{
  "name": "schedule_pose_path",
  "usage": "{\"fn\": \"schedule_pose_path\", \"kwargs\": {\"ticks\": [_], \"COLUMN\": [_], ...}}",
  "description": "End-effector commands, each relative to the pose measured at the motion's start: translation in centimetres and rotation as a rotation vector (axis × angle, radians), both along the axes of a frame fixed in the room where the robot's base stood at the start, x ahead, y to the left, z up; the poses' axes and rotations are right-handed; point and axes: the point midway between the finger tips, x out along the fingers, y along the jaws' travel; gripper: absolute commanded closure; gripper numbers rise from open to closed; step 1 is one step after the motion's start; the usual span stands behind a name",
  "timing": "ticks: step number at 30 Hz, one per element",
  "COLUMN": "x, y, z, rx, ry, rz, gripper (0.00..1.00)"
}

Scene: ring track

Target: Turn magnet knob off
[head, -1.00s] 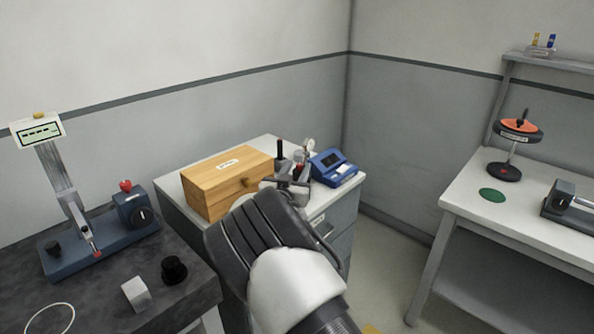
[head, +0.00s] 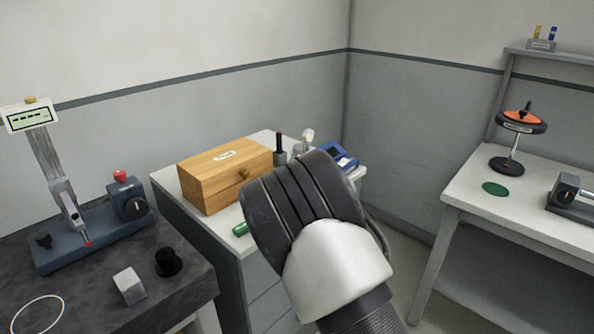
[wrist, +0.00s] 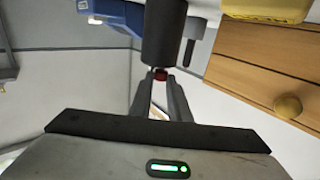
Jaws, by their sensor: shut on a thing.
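The knob's turn position cannot be read.
A wooden box (head: 215,182) stands close by and shows in the wrist view (wrist: 265,62). A blue device (head: 338,155) stands behind my arm. A green handle (head: 240,229) lies at the cabinet's front edge. A dark bench with a gauge stand (head: 75,245) is at left.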

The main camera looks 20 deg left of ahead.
Motion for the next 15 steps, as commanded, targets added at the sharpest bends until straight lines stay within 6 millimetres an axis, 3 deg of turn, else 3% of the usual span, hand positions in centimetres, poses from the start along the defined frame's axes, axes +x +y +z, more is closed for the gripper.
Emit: {"fn": "schedule_pose_path", "kwargs": {"ticks": [15], "x": [0.44], "y": [-0.82], "z": [-0.11], "rx": [0.000], "ry": [-0.001], "rz": [0.256], "gripper": [1.00]}}
